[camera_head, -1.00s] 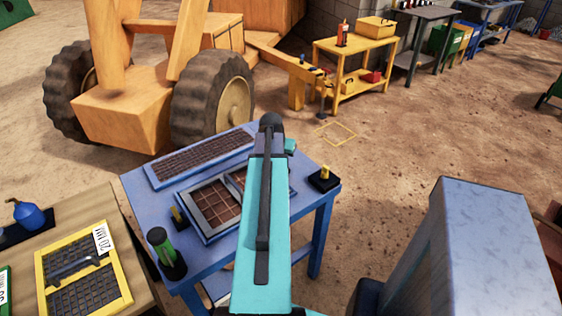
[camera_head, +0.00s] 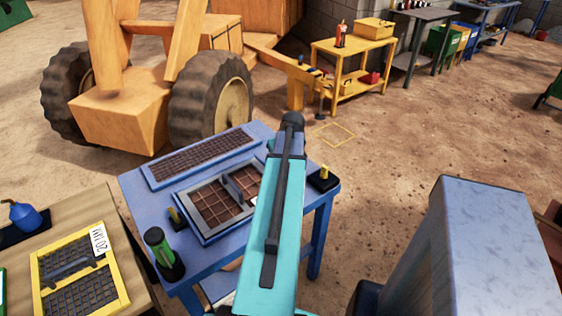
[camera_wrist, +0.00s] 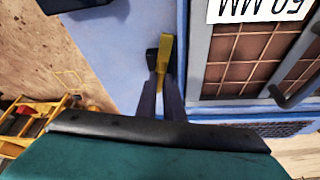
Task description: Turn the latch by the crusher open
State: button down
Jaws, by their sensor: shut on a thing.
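In the wrist view, a yellow latch handle (camera_wrist: 164,52) stands beside a small black block on the blue table (camera_wrist: 112,60), left of the framed screen (camera_wrist: 201,70) with the 50 MM label. My gripper (camera_wrist: 161,84) is shut on the handle, its two dark fingers on either side of the lower part. The handle runs nearly along the screen's side. In the head view my arm hides the gripper tips and this latch. A second yellow piece (camera_head: 175,217) shows at the screen's left side.
The blue table (camera_head: 215,258) also carries a long mesh panel (camera_head: 200,158), a green-and-black cylinder (camera_head: 162,252) and a yellow peg on a black base (camera_head: 323,178). A wooden table (camera_head: 65,212) with a yellow-framed screen (camera_head: 38,291) stands left. Open ground (camera_head: 430,130) lies right.

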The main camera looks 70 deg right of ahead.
jog(key=shift+s+f+n+y, duration=0.15)
jog(key=shift+n+y, duration=0.1)
jog(key=shift+n, duration=0.4)
jog(key=shift+s+r+n+y, duration=0.1)
jog(key=shift+n+y, duration=0.15)
jog(key=shift+n, duration=0.4)
jog(key=shift+t+b, duration=0.3)
jog(key=c, duration=1.9)
grip_release()
jog(key=shift+o, duration=0.2)
jog(key=shift+r, duration=0.2)
jog(key=b+v, duration=0.1)
jog(key=v, duration=1.2)
jog(key=shift+r+b, duration=0.2)
jog(key=shift+b, duration=0.2)
jog(key=shift+s, duration=0.1)
